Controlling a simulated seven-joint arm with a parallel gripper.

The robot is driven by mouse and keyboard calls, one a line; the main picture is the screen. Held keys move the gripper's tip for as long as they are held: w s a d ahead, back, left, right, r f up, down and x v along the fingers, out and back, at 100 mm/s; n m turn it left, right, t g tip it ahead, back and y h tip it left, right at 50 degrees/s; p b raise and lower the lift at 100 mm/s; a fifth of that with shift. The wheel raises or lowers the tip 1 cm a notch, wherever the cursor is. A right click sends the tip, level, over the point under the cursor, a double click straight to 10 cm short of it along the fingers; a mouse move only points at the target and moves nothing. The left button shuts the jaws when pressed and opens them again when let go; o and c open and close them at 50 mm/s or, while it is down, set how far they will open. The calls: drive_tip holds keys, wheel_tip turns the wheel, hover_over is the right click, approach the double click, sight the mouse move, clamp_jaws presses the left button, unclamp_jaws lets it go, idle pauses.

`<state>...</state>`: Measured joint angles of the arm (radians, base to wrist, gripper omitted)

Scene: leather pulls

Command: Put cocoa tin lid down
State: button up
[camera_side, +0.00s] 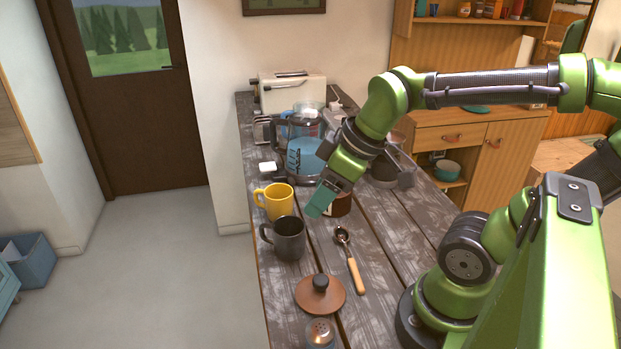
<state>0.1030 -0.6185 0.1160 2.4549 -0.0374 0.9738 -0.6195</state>
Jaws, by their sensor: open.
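The lid (320,294) is a round reddish-brown disc with a dark knob on top. It lies flat on the dark plank table, near the front. The cocoa tin (341,205) appears to be the brown container partly hidden behind my gripper. My gripper (320,203) points down in front of the tin, with teal fingers. It is open, and nothing shows between its fingers. It is well behind the lid and apart from it. Whether the fingers touch the tin cannot be told.
A yellow mug (275,202) and a dark grey mug (284,239) stand left of my gripper. A scoop with a wooden handle (356,276) lies right of the mugs. A glass shaker (321,333) stands in front of the lid. A coffee maker (304,155) and toaster (290,92) stand behind.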

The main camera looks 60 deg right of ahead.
drive_tip(key=m, duration=0.2)
drive_tip(key=r+m+t, duration=0.1)
drive_tip(key=m, duration=0.1)
drive_tip(key=r+m, duration=0.1)
drive_tip(key=m, duration=0.2)
drive_tip(key=shift+s+r+t+y, duration=0.15)
drive_tip(key=shift+s+t+y, duration=0.1)
drive_tip(key=shift+t+y, duration=0.15)
